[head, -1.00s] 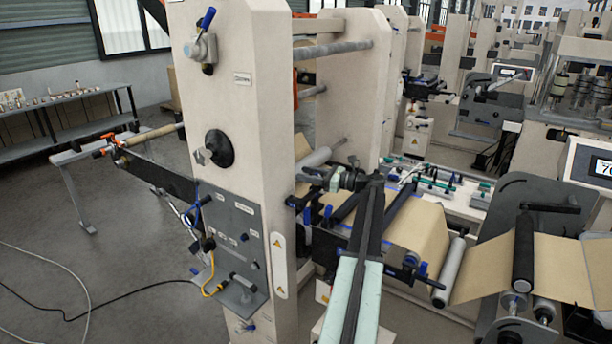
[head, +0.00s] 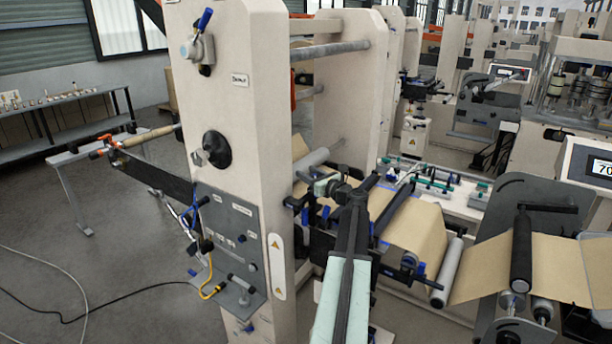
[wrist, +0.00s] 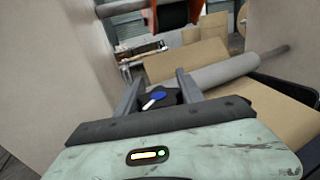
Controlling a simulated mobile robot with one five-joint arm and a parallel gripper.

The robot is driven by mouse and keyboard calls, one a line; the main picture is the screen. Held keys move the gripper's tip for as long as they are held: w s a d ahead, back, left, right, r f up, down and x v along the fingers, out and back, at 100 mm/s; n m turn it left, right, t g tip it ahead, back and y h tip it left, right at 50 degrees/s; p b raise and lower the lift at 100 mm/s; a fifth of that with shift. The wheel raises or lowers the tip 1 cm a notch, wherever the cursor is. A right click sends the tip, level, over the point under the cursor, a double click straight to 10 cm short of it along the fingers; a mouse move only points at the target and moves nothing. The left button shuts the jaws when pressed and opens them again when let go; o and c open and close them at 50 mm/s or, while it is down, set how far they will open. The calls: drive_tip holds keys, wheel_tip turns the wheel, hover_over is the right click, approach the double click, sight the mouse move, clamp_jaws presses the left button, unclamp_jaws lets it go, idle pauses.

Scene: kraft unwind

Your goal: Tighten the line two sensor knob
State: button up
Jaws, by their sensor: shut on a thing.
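My gripper (wrist: 156,88) is shut on a dark knob (wrist: 158,97) with a blue and white part, low in the middle of the wrist view. One finger stands on each side of it. In the head view my gripper (head: 304,200) is beside the right side of the pale machine column (head: 250,130), near several small blue-handled parts (head: 325,212). The fingertips and the held knob are too small and partly hidden there. I cannot read any line number by the knob.
A grey roller (wrist: 215,73) and brown kraft web (wrist: 270,115) lie just beyond and right of my gripper in the wrist view. A control panel (head: 225,240) with a yellow cable is on the column's front. The floor at left is open, with loose cables.

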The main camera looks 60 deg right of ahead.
drive_tip(key=shift+s+d+m+g+h, duration=0.2)
drive_tip(key=shift+d+m+g+h, duration=0.1)
drive_tip(key=shift+m+g+h, duration=1.05)
drive_tip(key=shift+s+d+m+g+h, duration=0.15)
drive_tip(key=shift+d+m+g+h, duration=0.15)
drive_tip(key=shift+m+g+h, duration=1)
drive_tip(key=shift+s+d+m+g+h, duration=0.25)
drive_tip(key=shift+m+g+h, duration=0.55)
drive_tip(key=shift+h, duration=1.05)
drive_tip(key=shift+d+m, duration=0.1)
drive_tip(key=shift+m, duration=0.25)
drive_tip(key=o, duration=1)
drive_tip(key=shift+c, duration=0.2)
drive_tip(key=shift+o, duration=0.7)
drive_tip(key=shift+s+r, duration=0.1)
drive_tip(key=shift+r, duration=0.05)
drive_tip(key=v, duration=0.8)
